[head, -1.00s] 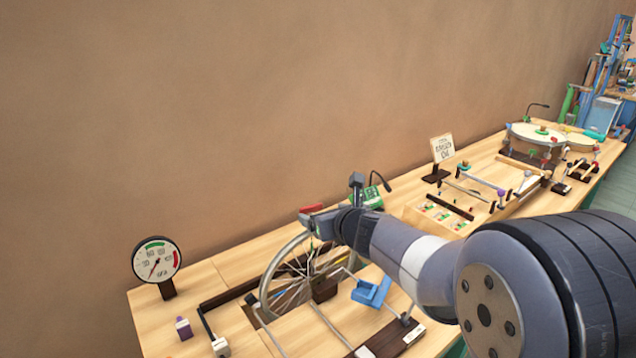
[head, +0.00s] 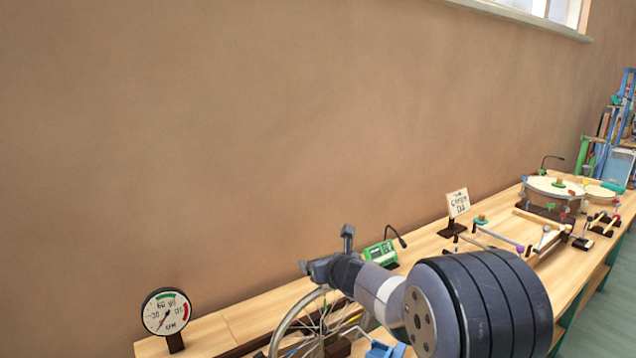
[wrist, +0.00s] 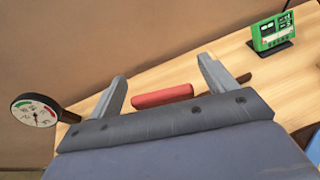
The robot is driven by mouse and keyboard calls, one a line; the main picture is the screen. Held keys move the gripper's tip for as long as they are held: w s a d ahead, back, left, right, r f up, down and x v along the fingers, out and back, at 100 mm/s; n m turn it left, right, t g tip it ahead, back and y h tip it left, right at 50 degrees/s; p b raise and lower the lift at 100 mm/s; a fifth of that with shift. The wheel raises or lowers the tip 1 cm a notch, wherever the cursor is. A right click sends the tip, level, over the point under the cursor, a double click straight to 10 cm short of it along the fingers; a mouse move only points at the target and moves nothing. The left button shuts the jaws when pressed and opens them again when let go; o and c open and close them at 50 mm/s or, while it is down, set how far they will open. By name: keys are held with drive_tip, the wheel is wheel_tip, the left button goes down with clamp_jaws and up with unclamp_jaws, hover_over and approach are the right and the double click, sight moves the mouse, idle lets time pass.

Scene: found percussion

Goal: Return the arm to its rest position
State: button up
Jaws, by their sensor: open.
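In the head view my arm reaches from the lower right toward the spoked wheel (head: 292,318).
A round RPM dial (head: 166,312) stands at the bench's left end. A green device (head: 380,254) with a bent lamp stands behind my arm. A small sign (head: 458,203) and drums (head: 553,187) stand farther right. The air above the bench is clear up to the wall.

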idle(0.3)
drive_tip(key=f+v, duration=0.1)
drive_tip(key=v, duration=0.9)
drive_tip(key=x, duration=0.9)
drive_tip(key=shift+w+r+b, duration=0.1)
drive_tip(key=shift+w+b, duration=0.05)
drive_tip(key=shift+b, duration=0.15)
drive_tip(key=shift+s+d+r+p, duration=0.2)
drive_tip(key=shift+r+p, duration=0.8)
drive_tip(key=shift+p, duration=0.4)
drive_tip(key=shift+s+d+r+p, duration=0.2)
drive_tip(key=shift+r+p, duration=0.8)
drive_tip(key=shift+p, duration=0.35)
drive_tip(key=shift+s+d+r+p, duration=0.15)
drive_tip(key=shift+d+r+p, duration=0.1)
drive_tip(key=shift+r+p, duration=0.95)
drive_tip(key=shift+f, duration=0.2)
